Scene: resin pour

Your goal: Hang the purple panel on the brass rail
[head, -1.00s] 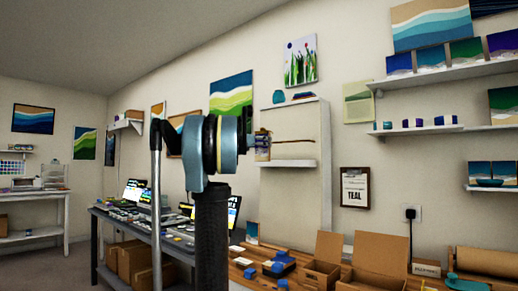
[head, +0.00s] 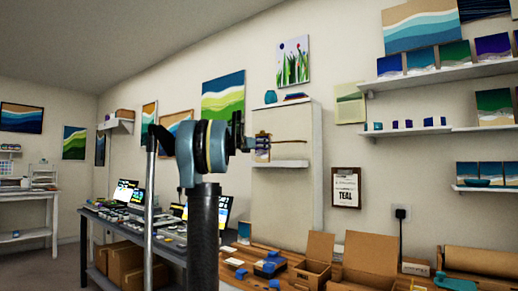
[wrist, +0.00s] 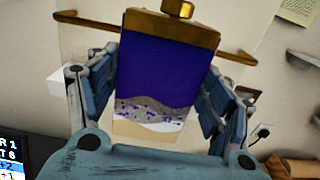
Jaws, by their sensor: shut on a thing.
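The purple panel (wrist: 165,70) is upright in the wrist view, with a grey and white wave pattern low down, a wooden top edge and a brass piece (wrist: 178,8) on top. My gripper (wrist: 164,82) is shut on its two sides. The brass rail (wrist: 238,54) runs behind the panel's top, one end showing on each side; its middle is hidden. In the head view the panel (head: 262,147) is small, at the left part of the rail (head: 290,141). I cannot tell whether the brass piece touches the rail.
A white ledge (head: 285,164) lies just below the rail on a pale board (head: 285,205). A clipboard reading TEAL (head: 346,188) hangs to the right. A bench with open cardboard boxes (head: 369,258) stands below. Wall shelves (head: 440,75) hold more panels at right.

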